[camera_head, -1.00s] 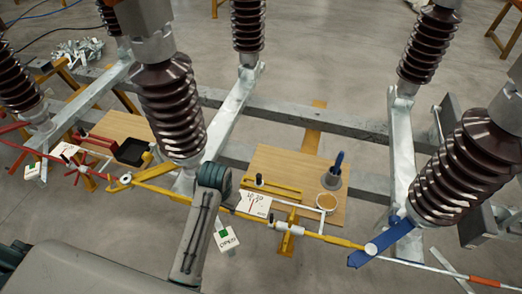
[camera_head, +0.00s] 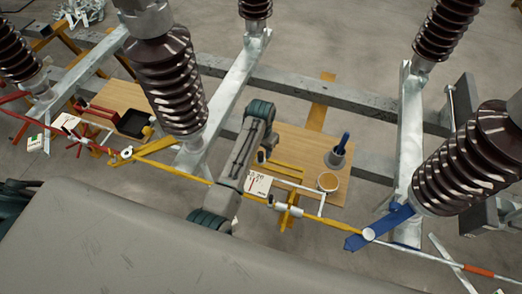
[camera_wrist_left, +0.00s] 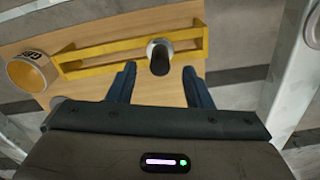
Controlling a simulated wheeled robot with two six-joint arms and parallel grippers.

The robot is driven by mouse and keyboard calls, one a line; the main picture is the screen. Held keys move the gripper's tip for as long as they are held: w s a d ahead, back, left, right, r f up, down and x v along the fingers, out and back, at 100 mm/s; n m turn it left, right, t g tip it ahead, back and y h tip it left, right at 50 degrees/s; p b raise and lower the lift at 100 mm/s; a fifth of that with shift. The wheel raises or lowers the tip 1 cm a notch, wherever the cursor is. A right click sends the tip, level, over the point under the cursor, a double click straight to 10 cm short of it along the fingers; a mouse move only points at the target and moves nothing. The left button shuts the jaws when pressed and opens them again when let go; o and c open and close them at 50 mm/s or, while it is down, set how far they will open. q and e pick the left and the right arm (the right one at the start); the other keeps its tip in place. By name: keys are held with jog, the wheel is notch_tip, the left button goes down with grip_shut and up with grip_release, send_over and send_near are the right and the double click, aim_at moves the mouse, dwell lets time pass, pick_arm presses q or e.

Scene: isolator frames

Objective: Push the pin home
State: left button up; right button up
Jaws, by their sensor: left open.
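A pin with a dark round knob (camera_wrist_left: 160,57) and a pale collar stands in a yellow bracket (camera_wrist_left: 100,57) on a wooden board in the left wrist view. The knob also shows in the head view (camera_head: 261,157), at the left end of the bracket, beside my left arm. My left gripper (camera_wrist_left: 159,68) is open, with one blue finger on each side of the knob's near side. The fingers look apart from the knob, and nothing is held. The pin's lower end is hidden. In the head view my arm hides most of the gripper. My right gripper is not seen.
On the wooden board (camera_head: 301,141) stand a round tan cup (camera_head: 328,182) and a grey pot (camera_head: 336,157) with a blue handle. A white card (camera_head: 257,185) lies beside my arm. Tall brown insulators (camera_head: 172,85) rise left and right. A yellow bar crosses in front.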

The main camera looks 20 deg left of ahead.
aim_at(261, 153)
pick_arm(q)
notch_tip(261, 153, down, 2)
jog(key=shift+f, duration=0.2)
jog(key=shift+s+f, duration=0.15)
jog(key=shift+f, duration=0.4)
grip_shut()
jog(key=shift+r, duration=0.15)
jog(key=shift+r, duration=3.15)
